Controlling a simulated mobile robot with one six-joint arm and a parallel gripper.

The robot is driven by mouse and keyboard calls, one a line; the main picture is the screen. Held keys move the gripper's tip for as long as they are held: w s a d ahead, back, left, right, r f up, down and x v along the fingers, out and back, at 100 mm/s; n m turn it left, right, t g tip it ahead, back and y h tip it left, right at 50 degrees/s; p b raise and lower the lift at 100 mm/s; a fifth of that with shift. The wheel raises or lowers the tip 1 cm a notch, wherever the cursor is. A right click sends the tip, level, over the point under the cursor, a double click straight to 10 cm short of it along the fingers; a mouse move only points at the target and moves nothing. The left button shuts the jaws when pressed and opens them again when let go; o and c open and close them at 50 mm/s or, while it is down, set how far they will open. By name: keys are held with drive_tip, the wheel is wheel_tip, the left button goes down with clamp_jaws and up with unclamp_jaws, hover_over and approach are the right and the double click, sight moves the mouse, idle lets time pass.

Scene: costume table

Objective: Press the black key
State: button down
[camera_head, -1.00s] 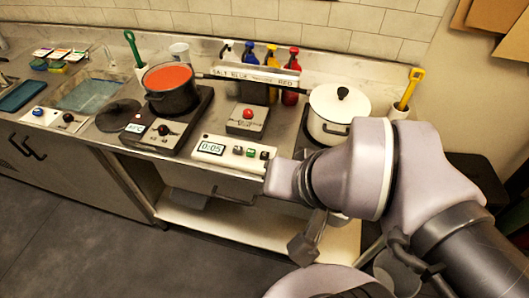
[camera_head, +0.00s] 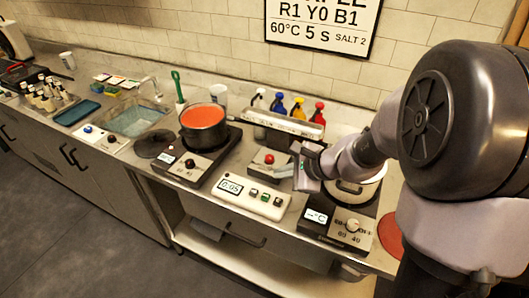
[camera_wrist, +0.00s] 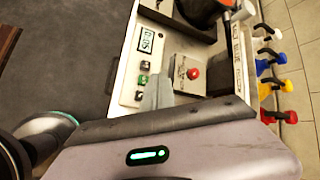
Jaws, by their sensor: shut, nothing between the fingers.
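A white timer box (camera_head: 250,192) shows 0:05 on its display. A row of small keys sits on its top, with a green key (camera_wrist: 143,79) between two dark ones. One dark key (camera_wrist: 139,95) is at the end farthest from the display; the other (camera_wrist: 146,64) is nearer it. They are too small to tell their exact colours. My gripper (camera_wrist: 157,88) is shut and empty. In the wrist view its fingertips appear beside the green and end keys. In the head view my gripper (camera_head: 282,171) is behind the box; no contact shows.
A red button (camera_head: 269,158) on a grey box stands close behind the timer. A pot of red liquid (camera_head: 203,126) sits on a hotplate to the left. A white pot (camera_head: 352,194) stands behind another control panel (camera_head: 338,229). Coloured bottles (camera_head: 297,109) stand at the back.

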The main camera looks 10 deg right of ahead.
drive_tip(key=shift+w+d+f+m, duration=0.25)
drive_tip(key=shift+f+m, duration=0.05)
drive_tip(key=b, duration=0.6)
hover_over(281, 202)
wheel_tip(281, 202, down, 8)
drive_tip(key=shift+r, duration=0.1)
drive_tip(key=shift+f+b, duration=0.5)
drive_tip(key=shift+b, duration=0.2)
idle(1.1)
drive_tip(key=shift+f+b, duration=0.45)
drive_tip(key=shift+b, duration=0.2)
